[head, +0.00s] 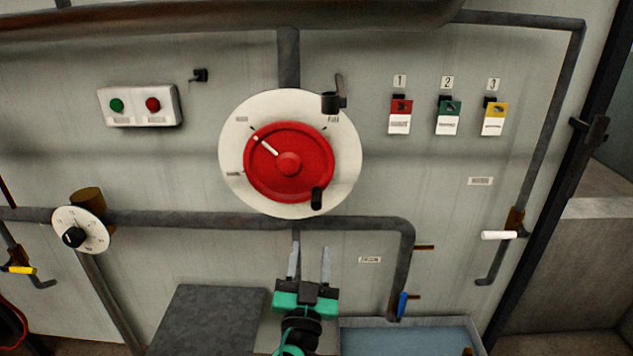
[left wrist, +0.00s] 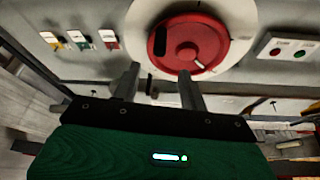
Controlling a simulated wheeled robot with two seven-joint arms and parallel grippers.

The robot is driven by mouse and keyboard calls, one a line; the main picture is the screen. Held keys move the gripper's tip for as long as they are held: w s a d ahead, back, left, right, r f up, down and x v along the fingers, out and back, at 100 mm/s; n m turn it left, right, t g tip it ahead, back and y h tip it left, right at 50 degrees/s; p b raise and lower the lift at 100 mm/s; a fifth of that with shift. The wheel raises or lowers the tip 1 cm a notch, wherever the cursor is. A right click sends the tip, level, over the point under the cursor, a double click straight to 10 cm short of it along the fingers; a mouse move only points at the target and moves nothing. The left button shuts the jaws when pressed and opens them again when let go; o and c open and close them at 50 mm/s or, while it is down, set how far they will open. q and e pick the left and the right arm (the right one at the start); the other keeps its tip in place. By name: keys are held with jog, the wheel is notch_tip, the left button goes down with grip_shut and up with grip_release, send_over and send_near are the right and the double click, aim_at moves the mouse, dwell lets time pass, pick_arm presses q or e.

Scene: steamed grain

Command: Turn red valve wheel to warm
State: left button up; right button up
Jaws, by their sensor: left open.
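The red valve wheel (head: 312,172) is mounted on a round white dial plate (head: 233,182) on the grey wall. Its white pointer line points to the upper left, and a black handle (head: 317,198) sits at its lower right. The dial's right mark reads Full; the left marks are too small to read. My left gripper (head: 310,262) is open and empty, below the wheel and apart from it. In the left wrist view, the wheel (left wrist: 205,35) shows beyond the open fingers (left wrist: 162,88). My right gripper is not in view.
A box with green and red buttons (head: 140,118) is at the upper left, a small gauge (head: 90,235) at the lower left. Several tags hang at the upper right. A pipe (head: 190,219) crosses below the dial. A grey block (head: 205,310) and a water basin (head: 420,338) flank my gripper.

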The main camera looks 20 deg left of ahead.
aim_at(316, 199)
pick_arm(q)
jog(key=p+x, duration=0.7)
jog(key=x, duration=0.6)
jog(key=shift+w+a+r, duration=0.1)
jog(key=shift+w+a, duration=0.05)
jog(key=shift+w, duration=0.25)
grip_shut()
